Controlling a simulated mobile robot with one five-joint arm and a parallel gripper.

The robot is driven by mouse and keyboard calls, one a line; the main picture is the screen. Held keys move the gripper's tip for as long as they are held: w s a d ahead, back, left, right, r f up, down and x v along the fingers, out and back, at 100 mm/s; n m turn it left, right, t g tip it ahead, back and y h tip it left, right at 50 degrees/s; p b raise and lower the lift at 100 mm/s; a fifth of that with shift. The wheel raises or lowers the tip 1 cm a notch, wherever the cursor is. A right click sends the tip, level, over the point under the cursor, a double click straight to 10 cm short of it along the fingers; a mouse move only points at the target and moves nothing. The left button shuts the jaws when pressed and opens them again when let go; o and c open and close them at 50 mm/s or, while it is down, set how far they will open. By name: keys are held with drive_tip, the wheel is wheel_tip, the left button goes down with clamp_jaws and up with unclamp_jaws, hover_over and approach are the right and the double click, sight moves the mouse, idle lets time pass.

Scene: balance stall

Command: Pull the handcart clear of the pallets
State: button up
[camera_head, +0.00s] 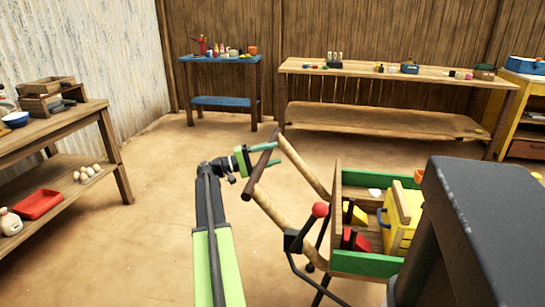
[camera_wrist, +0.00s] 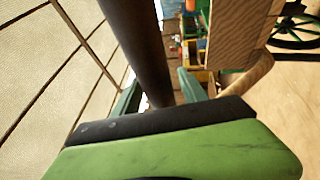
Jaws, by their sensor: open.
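The handcart (camera_head: 362,264) stands at the lower right of the head view, a green and wooden box with two pale wooden handles (camera_head: 303,166) reaching up and left. A dark crossbar (camera_head: 256,178) joins the handle ends. My gripper (camera_head: 268,154) is at this crossbar with its teal fingers open. In the wrist view the crossbar (camera_wrist: 140,45) runs between the two fingers of my gripper (camera_wrist: 160,92); I cannot tell whether they touch it. A dark spoked wheel (camera_wrist: 294,27) shows at the upper right there. I make out no pallets in either view.
The cart holds a yellow box (camera_head: 400,236) and blocks; a red-knobbed lever (camera_head: 320,210) rises beside it. A wooden shelf table (camera_head: 75,128) stands left, a blue table (camera_head: 216,100) and long bench (camera_head: 390,73) at the back. Sandy floor (camera_head: 150,220) between them is open.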

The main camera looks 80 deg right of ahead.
drive_tip(key=b+v, duration=0.3)
drive_tip(key=v, duration=1.4)
